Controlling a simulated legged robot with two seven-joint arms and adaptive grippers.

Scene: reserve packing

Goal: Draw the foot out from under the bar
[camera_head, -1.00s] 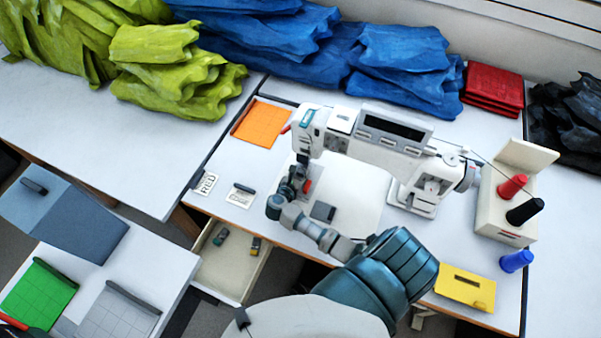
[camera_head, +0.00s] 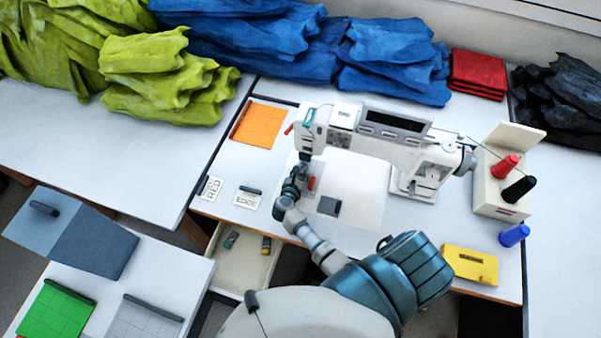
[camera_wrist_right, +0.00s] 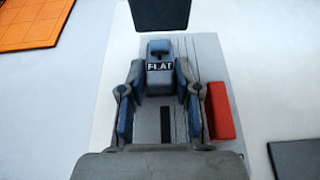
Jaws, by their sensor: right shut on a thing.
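The foot (camera_wrist_right: 160,82), a small grey and blue piece labelled FLAT, sits between the two fingers of my right gripper (camera_wrist_right: 160,100) in the right wrist view. The gripper is shut on it, low over the machine's plate (camera_wrist_right: 212,62). A dark block, seemingly the bar's end (camera_wrist_right: 160,13), shows beyond the foot, with a narrow gap between them in the picture. In the head view, my right gripper (camera_head: 294,184) is under the left end of the sewing machine (camera_head: 375,140) and hides the foot there. My left gripper is not in view.
A red piece (camera_wrist_right: 221,110) lies close beside the right finger. A dark pad (camera_head: 329,206) lies on the bed to the right. Two label cards, RED (camera_head: 211,188) and EDGE (camera_head: 247,198), lie left. An open drawer (camera_head: 240,277) holding small pieces is below.

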